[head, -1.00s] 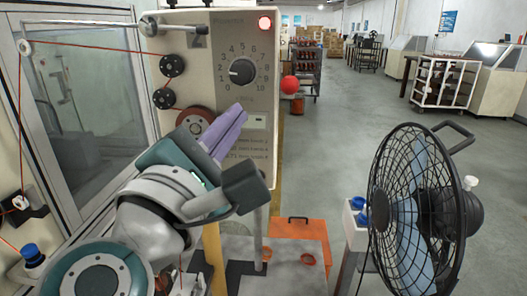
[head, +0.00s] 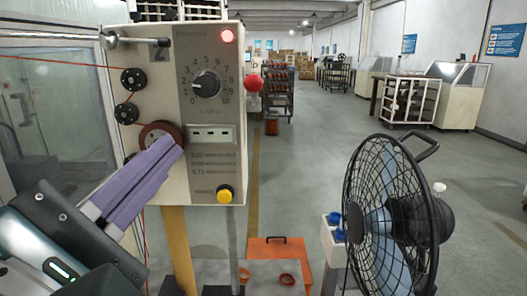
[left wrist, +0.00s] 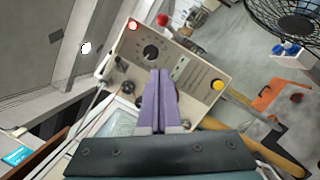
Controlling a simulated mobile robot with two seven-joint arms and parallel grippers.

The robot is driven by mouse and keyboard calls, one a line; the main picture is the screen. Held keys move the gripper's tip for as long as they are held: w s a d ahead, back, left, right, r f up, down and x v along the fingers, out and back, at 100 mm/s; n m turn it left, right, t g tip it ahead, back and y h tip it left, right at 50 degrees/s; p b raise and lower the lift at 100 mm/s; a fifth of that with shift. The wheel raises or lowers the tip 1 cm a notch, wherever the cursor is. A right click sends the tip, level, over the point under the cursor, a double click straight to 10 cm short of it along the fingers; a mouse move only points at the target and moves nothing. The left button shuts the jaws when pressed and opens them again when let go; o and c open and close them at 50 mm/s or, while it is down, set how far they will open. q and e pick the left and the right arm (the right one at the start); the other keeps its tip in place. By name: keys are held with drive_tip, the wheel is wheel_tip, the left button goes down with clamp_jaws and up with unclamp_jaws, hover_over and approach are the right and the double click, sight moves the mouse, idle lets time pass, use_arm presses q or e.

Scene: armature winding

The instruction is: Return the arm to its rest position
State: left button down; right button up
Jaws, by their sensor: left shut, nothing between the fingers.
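My left gripper (head: 146,178) comes in from the lower left in the head view. Its two purple fingers lie together, shut and empty, in front of the lower left part of the winding machine's control panel (head: 208,135). In the left wrist view the fingers (left wrist: 158,82) also point at the panel (left wrist: 190,60). The panel has a black dial (head: 206,84), a lit red lamp (head: 227,36) and a yellow button (head: 225,193). A dark red disc (head: 158,136) sits just beyond the fingertips; I cannot tell whether they touch it. My right gripper is in neither view.
A caged fan (head: 390,215) stands at the right front. A red ball (head: 252,83) sits at the panel's right side. An orange plate (head: 282,262) lies low below the panel. A red wire (head: 50,60) runs to black pulleys (head: 133,79). The floor (head: 310,160) behind is open.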

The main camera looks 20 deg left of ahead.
use_arm(q)
drive_tip(key=s+d+f+m+g+h, duration=0.3)
drive_tip(key=d+f+m+g+h, duration=0.15)
drive_tip(key=m, duration=0.55)
drive_tip(key=s+d+f+m+g+h, duration=0.25)
drive_tip(key=f+m+g, duration=0.3)
drive_tip(key=m, duration=0.45)
drive_tip(key=s+a+f+m+g+y, duration=0.5)
drive_tip(key=s+a+f+m+g, duration=0.15)
drive_tip(key=s+a+f, duration=0.3)
wheel_tip(320, 180, up, 20)
drive_tip(key=m+p, duration=0.1)
drive_tip(key=p, duration=1.8)
drive_tip(key=shift+s+d, duration=0.25)
drive_tip(key=shift+s, duration=0.15)
